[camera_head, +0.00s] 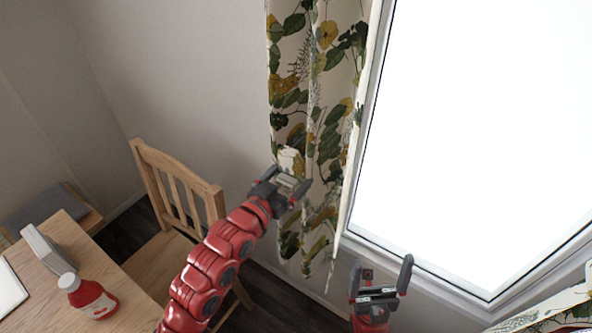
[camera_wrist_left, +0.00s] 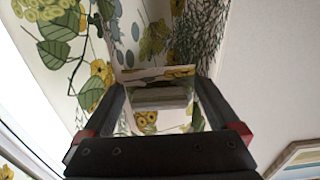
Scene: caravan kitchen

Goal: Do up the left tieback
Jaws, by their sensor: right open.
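The left curtain (camera_head: 315,100), cream with green leaves and yellow flowers, hangs straight and loose beside the window. My left gripper (camera_head: 288,178) is at the curtain's left edge, at its lower part. A small cream patch (camera_head: 290,160), perhaps the tieback, shows at its fingertips. In the left wrist view a patterned cloth flap (camera_wrist_left: 155,73) spans the space between the fingers of my left gripper (camera_wrist_left: 160,85). The fingers stand apart; whether they grip this cloth I cannot tell. My right gripper (camera_head: 381,280) is open and empty, below the window's lower left corner.
A wooden chair (camera_head: 178,190) stands left of the curtain, under my left arm. A table (camera_head: 130,295) at lower left holds a red bottle (camera_head: 88,295) and a grey box (camera_head: 48,248). Another patterned curtain (camera_head: 560,310) shows at lower right. The window frame (camera_head: 430,278) borders my right gripper.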

